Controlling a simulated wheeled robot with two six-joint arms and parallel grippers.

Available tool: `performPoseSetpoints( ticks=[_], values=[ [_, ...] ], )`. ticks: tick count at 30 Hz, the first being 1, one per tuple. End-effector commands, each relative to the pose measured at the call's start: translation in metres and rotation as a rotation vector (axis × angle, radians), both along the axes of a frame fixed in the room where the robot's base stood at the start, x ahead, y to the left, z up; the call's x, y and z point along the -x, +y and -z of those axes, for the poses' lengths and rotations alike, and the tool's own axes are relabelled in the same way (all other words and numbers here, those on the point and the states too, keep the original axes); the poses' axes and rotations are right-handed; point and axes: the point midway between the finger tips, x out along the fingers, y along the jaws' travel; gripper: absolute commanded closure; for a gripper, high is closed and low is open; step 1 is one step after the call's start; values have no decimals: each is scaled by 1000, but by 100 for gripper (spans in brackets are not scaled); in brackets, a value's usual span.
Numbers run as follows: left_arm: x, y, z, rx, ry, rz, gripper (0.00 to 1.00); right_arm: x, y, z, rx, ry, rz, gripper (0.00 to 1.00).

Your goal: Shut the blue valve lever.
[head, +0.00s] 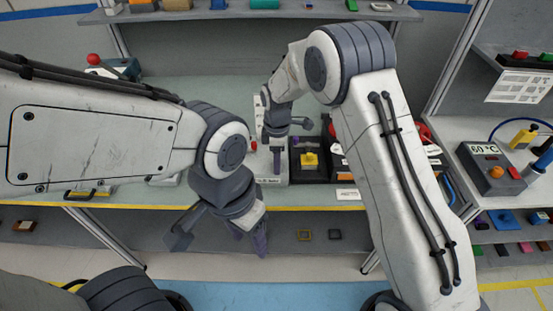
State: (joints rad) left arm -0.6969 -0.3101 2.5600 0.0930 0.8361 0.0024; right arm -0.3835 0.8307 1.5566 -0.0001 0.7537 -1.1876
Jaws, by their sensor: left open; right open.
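I cannot clearly make out the blue valve lever; my arms cover part of the bench. A curved blue piece (448,188) shows just right of my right forearm, partly hidden, and I cannot tell whether it is the lever. My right gripper (289,142) is open over the middle of the bench, beside a dark panel (309,173) with a yellow part (309,159). My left gripper (220,238) is open and empty, in front of the bench's yellow front edge.
The bench (235,95) is clear at the back. A grey box (490,168) marked 60 °C stands on the right side table. A red button unit (115,67) stands at the back left. A shelf with small parts (265,4) runs above.

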Motion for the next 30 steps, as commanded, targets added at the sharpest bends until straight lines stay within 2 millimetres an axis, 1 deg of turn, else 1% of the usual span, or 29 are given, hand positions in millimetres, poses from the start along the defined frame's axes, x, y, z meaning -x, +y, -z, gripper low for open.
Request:
performPoseSetpoints(
  ticks=[3, 4, 5, 6, 8, 16, 20, 26, 30],
  values=[
    [0, 0, 0, 0, 0, 0, 46, 0, 0, 0, 0, 0, 0, 46],
    [0, 0, 0, 0, 0, 0, 46, 0, 0, 0, 0, 0, 0, 50],
    [0, 0, 0, 0, 0, 0, 46, 0, 0, 0, 0, 0, 0, 62],
    [0, 0, 0, 0, 0, 0, 46, 0, 0, 0, 0, 0, 0, 77],
    [0, 0, 0, 0, 0, 0, 46, 0, 0, 0, 0, 0, 0, 100],
    [0, 0, 0, 0, 0, 0, 46, 0, 0, 0, 0, 1, 8, 100],
    [0, 0, 1, 0, 0, 0, 46, 0, 2, 0, 0, 1, 39, 100],
    [0, 0, 3, 0, 0, 0, 46, -1, 7, 0, 0, 0, 145, 100],
    [0, 0, 5, 0, 0, 0, 46, -2, 11, 0, 0, 0, 260, 100]
  ],
)
